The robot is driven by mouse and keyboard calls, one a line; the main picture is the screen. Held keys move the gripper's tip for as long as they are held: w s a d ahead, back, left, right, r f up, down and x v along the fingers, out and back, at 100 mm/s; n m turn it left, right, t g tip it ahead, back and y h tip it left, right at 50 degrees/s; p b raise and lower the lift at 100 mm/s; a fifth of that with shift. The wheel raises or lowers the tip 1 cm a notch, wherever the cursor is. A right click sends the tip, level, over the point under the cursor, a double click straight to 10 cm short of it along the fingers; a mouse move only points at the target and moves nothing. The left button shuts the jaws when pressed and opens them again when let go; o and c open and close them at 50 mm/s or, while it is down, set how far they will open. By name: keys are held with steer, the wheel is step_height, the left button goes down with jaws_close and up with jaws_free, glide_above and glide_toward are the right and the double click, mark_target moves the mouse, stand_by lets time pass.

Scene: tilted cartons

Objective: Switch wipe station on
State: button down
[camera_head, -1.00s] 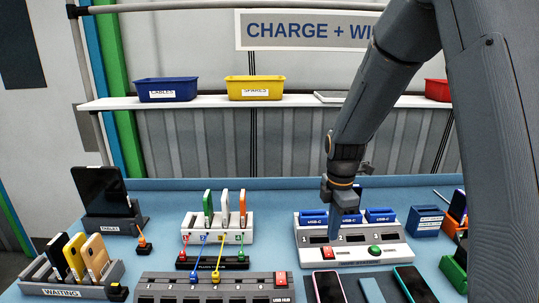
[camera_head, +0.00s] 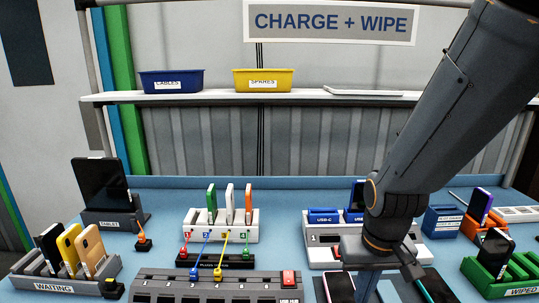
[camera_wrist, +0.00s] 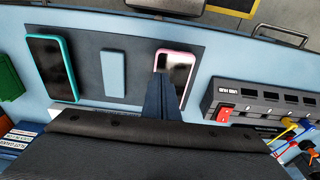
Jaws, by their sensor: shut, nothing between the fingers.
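The wipe station is the white and grey unit (camera_head: 321,257) with blue USB-C docks (camera_head: 323,215) along its back, right of centre in the head view. A small bit of its red switch (camera_head: 336,251) shows beside my wrist. My arm covers much of its front and right side, so the green button and the switch's position cannot be seen. My gripper (camera_head: 364,291) is shut and empty, pointing down in front of the station. In the wrist view the closed fingers (camera_wrist: 157,84) overlap the pink-edged phone (camera_wrist: 175,72); contact cannot be told.
A dark mat (camera_wrist: 88,50) holds the pink-edged phone, a blue-grey bar (camera_wrist: 114,73) and a teal-edged phone (camera_wrist: 52,68). The USB hub (camera_head: 215,286), with its own red switch (camera_head: 288,278), stands left of my gripper. A green wiped rack (camera_head: 497,279) stands at right.

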steer(key=shift+w, duration=0.1)
steer(key=w+r+m+b, duration=0.3)
steer(key=w+r+m, duration=0.9)
steer(key=w+m, duration=0.3)
steer(key=shift+w+r+m+t, duration=0.15)
steer(key=shift+w+m+t, duration=0.15)
steer(key=shift+m, duration=1.2)
steer(key=f+p, duration=0.1)
steer(key=f, duration=0.3)
steer(key=w+f+p, duration=0.1)
steer(key=f, duration=0.4)
steer(key=w+f, duration=0.1)
steer(key=f, duration=0.4)
steer(key=shift+w+p, duration=0.15)
steer(key=shift+p, duration=0.25)
